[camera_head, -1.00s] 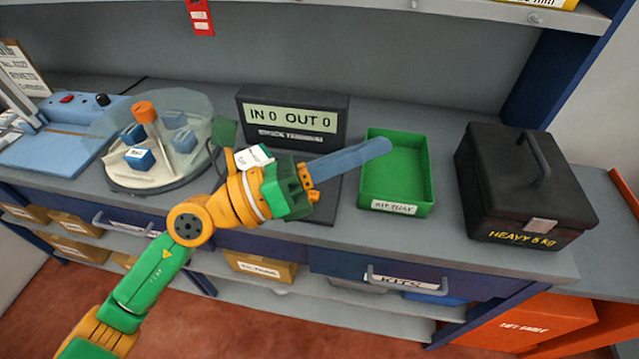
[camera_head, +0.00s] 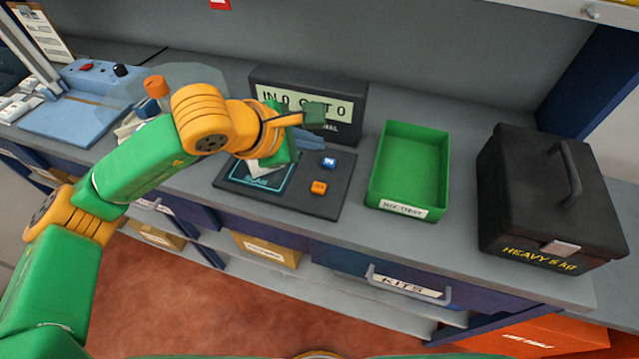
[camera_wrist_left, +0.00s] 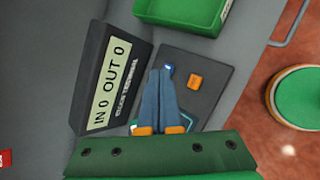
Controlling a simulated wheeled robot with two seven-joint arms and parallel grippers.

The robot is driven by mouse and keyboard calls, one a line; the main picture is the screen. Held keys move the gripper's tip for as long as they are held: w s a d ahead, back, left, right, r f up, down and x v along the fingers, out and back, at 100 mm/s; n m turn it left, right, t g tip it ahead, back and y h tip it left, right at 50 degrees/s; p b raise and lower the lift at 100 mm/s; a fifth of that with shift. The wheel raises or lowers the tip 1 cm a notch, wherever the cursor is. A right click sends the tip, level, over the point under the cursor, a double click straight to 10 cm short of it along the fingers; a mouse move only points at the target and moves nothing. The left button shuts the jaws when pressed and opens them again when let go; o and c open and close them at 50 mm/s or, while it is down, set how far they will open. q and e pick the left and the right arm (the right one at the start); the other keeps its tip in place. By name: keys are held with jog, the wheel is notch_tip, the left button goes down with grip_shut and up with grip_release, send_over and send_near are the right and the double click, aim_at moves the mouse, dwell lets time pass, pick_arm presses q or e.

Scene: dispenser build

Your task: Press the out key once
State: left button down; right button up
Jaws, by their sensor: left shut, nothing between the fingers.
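The black terminal has a display (camera_head: 304,103) reading IN 0 OUT 0; the wrist view shows this display (camera_wrist_left: 110,85) clearly. In front lies its dark pad (camera_head: 325,206) with a blue key (camera_head: 329,163) and an orange key (camera_head: 319,187). The orange key (camera_wrist_left: 194,82) also shows in the left wrist view; its lettering is too small to read. My left gripper (camera_head: 318,140) is shut and empty above the pad's back part. In the wrist view its blue fingertips (camera_wrist_left: 162,73) appear beside the blue key (camera_wrist_left: 169,67), with the orange key to the right. My right gripper is out of view.
A green tray (camera_head: 372,181) stands right of the pad, and a black heavy case (camera_head: 545,235) stands farther right. A blue device (camera_head: 75,128) and an orange-topped post (camera_head: 156,87) are on the left. A shelf (camera_head: 520,8) overhangs the back.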

aim_at(314, 189)
pick_arm(q)
notch_tip(314, 189, down, 8)
jog(key=b, duration=0.5)
jog(key=shift+f, duration=0.2)
jog(key=shift+f+b, duration=0.25)
jog(key=shift+b, duration=0.2)
dwell(1.3)
jog(key=shift+f+b, duration=0.35)
jog(key=shift+b, duration=0.35)
jog(key=shift+f+b, duration=0.55)
jog(key=shift+b, duration=0.2)
dwell(0.4)
jog(key=shift+r, duration=0.1)
jog(key=shift+r+p, duration=0.4)
jog(key=shift+r, duration=0.45)
